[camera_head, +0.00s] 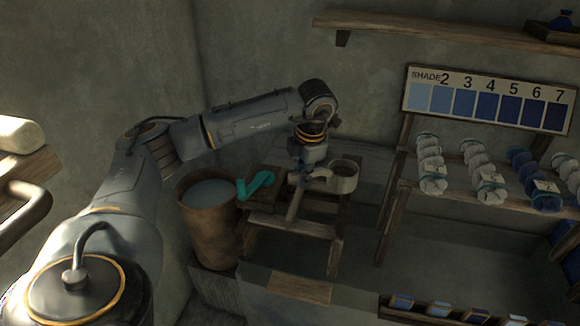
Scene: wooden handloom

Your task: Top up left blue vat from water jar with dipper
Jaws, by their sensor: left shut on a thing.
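The water jar (208,230) is a tall brown vessel with bluish water (208,193) near its rim, left of centre. My left arm reaches across above it from the left. My left gripper (306,175) points down over a small wooden stand and is shut on the handle of the dipper, a pale grey cup (344,181). The cup is upright, just right of the gripper, over the stand's right part. What it holds is too dark to tell. The left blue vat cannot be made out for certain. My right gripper is out of view.
The wooden stand (291,229) is beside the jar, with a teal curved piece (256,184) at its left. A numbered shade board (487,99) and a shelf of yarn skeins (433,165) stand right. A wooden shelf (440,27) runs above. Swatch blocks (438,309) line the lower right.

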